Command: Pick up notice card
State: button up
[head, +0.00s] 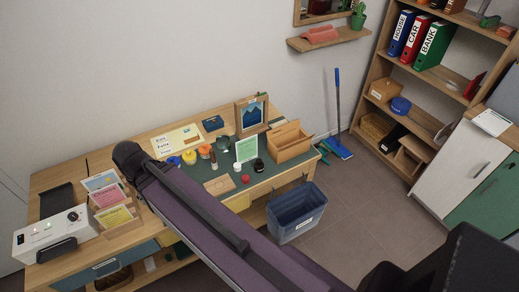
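A white card with a green border and small printed lines (246,149) stands upright on the green desk mat, and it looks like the notice card. A small black jar (259,165) is close to its lower right, and a dark green rounded item (221,145) is to its left. My arm crosses the picture from the lower right to the left side of the desk, passing in front of and below the card. My gripper does not show in this view.
The wooden desk (60,176) also holds a wooden box (289,148), picture frame (251,115), several small jars and a letter sorter with coloured cards (117,221). A blue bin (296,215) stands on the floor.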

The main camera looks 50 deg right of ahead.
aim_at(247, 148)
jog(key=z, duration=1.25)
jog(key=k, duration=0.95)
jog(key=i, duration=0.65)
jog(key=z, duration=0.05)
